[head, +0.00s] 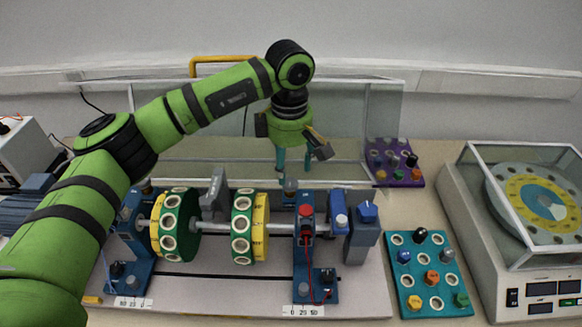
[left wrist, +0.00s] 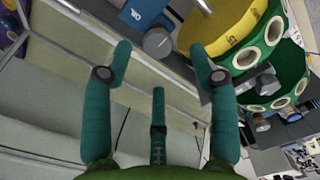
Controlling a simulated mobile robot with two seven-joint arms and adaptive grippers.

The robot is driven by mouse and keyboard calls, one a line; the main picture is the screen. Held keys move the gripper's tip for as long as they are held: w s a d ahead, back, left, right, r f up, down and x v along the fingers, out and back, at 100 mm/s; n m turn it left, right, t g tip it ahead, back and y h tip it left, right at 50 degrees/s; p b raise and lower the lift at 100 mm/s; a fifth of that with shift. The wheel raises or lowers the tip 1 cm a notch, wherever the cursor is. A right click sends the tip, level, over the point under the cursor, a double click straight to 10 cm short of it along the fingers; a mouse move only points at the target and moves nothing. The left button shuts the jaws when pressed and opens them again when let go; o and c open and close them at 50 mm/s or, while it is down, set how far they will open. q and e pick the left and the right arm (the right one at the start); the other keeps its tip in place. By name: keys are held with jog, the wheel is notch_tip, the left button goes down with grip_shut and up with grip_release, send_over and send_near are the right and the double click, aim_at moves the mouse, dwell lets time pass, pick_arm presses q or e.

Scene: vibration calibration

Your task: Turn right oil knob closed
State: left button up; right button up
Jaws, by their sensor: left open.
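My left gripper (head: 294,160) points down above the right bearing stand of the rotor rig. In the left wrist view the round grey knob (left wrist: 157,43) appears between and beyond the open fingertips (left wrist: 161,55), beside a blue block with white lettering. I cannot tell the exact gap between fingers and knob. My right gripper is not in view.
Green-and-yellow discs (head: 242,226) sit on the shaft left of the stand. A clear cover (head: 384,110) stands behind. A teal panel (head: 432,275) lies to the right.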

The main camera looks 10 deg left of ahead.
aim_at(290, 182)
pick_arm(q)
notch_tip(290, 182, down, 4)
jog(key=shift+w+r+p, duration=0.1)
jog(key=shift+r+p, duration=0.15)
jog(key=shift+p, duration=0.45)
jog(key=shift+f, duration=0.45)
jog(key=c, duration=1.1)
jog(key=shift+c, duration=0.3)
jog(key=shift+f+n+b, duration=0.15)
jog(key=shift+n+b, duration=0.55)
jog(key=shift+b, duration=0.3)
jog(key=n+b, duration=0.4)
jog(key=shift+f, duration=0.1)
jog(key=shift+n+b, duration=0.9)
jog(key=shift+n, duration=0.1)
jog(key=n+b, duration=0.3)
jog(key=n, duration=0.2)
jog(key=shift+b, duration=0.35)
jog(key=shift+r+n+b, duration=0.2)
jog(key=shift+n+b, duration=1.05)
jog(key=shift+n, duration=1.55)
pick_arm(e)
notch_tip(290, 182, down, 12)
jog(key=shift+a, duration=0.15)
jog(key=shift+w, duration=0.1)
